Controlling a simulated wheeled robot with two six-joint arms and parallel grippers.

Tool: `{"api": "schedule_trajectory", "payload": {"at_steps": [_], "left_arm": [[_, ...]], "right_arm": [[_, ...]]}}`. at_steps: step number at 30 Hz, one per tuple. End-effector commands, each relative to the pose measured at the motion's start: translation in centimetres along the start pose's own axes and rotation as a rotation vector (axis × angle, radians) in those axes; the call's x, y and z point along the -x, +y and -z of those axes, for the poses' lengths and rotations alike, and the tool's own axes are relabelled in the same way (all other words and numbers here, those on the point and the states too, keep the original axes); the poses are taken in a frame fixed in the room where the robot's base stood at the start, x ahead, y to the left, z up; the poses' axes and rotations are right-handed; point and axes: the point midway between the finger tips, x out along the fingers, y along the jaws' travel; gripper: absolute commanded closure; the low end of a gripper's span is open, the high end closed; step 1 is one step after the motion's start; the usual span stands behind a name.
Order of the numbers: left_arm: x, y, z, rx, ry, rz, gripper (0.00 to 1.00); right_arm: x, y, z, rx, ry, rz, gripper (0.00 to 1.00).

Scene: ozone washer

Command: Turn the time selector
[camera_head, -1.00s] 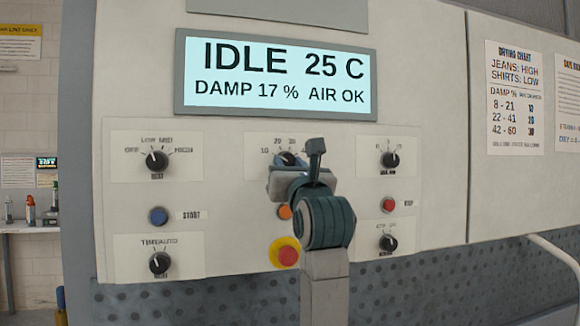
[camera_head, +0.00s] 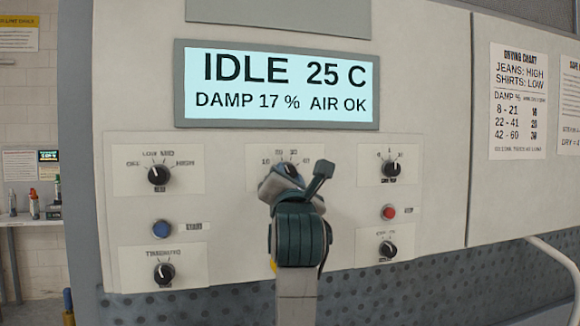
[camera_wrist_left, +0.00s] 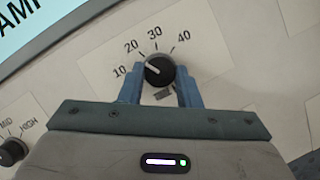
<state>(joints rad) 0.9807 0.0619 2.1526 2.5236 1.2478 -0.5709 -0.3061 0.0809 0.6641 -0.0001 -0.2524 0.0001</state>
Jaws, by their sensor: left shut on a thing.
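The time selector (camera_head: 290,170) is a black round knob with a white pointer, on a white plate marked 10 to 40 in the middle of the panel. In the left wrist view the knob (camera_wrist_left: 160,69) sits between two blue fingers, with its pointer toward the 10–20 side. My left gripper (camera_head: 281,180) is shut on this knob, and its body hides the knob's lower part in the head view. It also shows in the left wrist view (camera_wrist_left: 160,88). My right gripper is out of view.
The display (camera_head: 278,86) above reads IDLE 25 C, DAMP 17 %, AIR OK. Other knobs (camera_head: 159,174) (camera_head: 391,168) (camera_head: 164,273) flank the selector. A blue button (camera_head: 161,229) is left and a red button (camera_head: 389,212) right. A drying chart (camera_head: 518,101) hangs at right.

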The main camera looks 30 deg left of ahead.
Motion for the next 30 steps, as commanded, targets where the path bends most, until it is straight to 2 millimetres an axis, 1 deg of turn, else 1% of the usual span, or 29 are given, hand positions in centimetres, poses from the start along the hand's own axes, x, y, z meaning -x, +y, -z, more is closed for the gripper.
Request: {"api": "schedule_trajectory", "payload": {"at_steps": [1,9,15,27,28,30], "left_arm": [[-0.1,0.3,-0.3,-0.028,0.000,0.011,0.93],[-0.1,0.2,-0.1,-0.137,-0.002,0.056,0.93],[0.0,0.2,0.0,-0.168,-0.002,0.069,0.93],[0.0,0.1,0.1,-0.171,-0.001,0.071,0.93],[0.0,0.1,0.1,-0.171,-0.001,0.071,0.64],[0.0,0.1,0.1,-0.171,-0.002,0.071,0.50]], "right_arm": [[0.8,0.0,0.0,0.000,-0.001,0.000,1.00],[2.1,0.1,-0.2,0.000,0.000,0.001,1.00],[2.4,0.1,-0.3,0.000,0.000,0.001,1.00],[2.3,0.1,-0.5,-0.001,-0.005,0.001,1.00],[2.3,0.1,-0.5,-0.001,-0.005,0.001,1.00],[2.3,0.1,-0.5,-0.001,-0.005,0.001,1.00]]}}
